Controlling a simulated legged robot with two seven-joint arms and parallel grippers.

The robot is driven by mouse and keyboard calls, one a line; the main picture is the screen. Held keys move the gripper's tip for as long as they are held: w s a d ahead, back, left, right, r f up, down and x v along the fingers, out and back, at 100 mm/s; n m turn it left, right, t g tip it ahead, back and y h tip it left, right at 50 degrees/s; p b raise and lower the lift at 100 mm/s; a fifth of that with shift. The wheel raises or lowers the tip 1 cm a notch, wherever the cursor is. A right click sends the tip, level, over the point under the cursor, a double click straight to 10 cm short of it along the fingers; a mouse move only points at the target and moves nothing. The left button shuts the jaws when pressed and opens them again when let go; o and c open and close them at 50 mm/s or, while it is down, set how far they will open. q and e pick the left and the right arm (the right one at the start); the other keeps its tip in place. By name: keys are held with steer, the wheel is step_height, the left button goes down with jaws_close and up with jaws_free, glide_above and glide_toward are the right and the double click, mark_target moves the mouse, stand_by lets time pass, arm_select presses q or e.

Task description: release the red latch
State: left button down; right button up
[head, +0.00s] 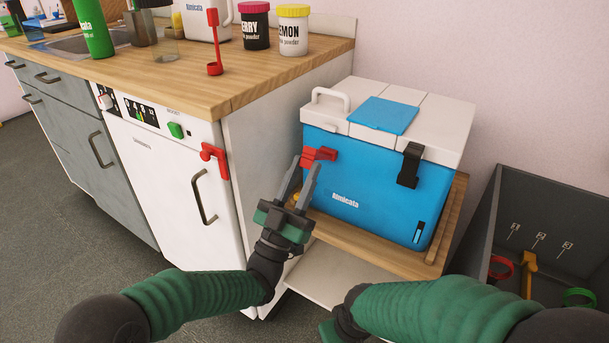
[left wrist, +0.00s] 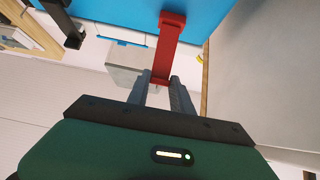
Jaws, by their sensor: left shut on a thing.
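The red latch (head: 320,153) is on the left part of the blue cooler's (head: 385,172) front, below the white lid (head: 440,118). In the left wrist view the red latch (left wrist: 169,47) runs down from the blue wall to between my fingertips. My left gripper (head: 306,163) reaches up to it from below and is shut on its free end; it also shows in the left wrist view (left wrist: 160,84). The latch end partly hides behind the fingers. A black latch (head: 409,165) holds the cooler's front at right. My right gripper's fingers are out of view.
The cooler stands on a wooden tray-like shelf (head: 365,247). A white dishwasher (head: 160,175) with another red latch (head: 215,160) is at left, under the wooden counter (head: 140,78). A grey bin (head: 490,215) with coloured pieces is at right.

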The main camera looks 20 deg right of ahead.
arm_select(q)
steer(key=shift+w+f+b, duration=0.1)
steer(key=shift+f+b, duration=0.5)
steer(key=shift+f, duration=1.05)
steer(key=shift+d, duration=0.1)
steer(key=c, duration=1.5)
jaws_free()
steer(key=shift+c, duration=0.2)
steer(key=o, duration=0.4)
steer(key=shift+w+d+f, duration=0.15)
steer(key=shift+w+d, duration=0.05)
steer(key=shift+s, duration=0.1)
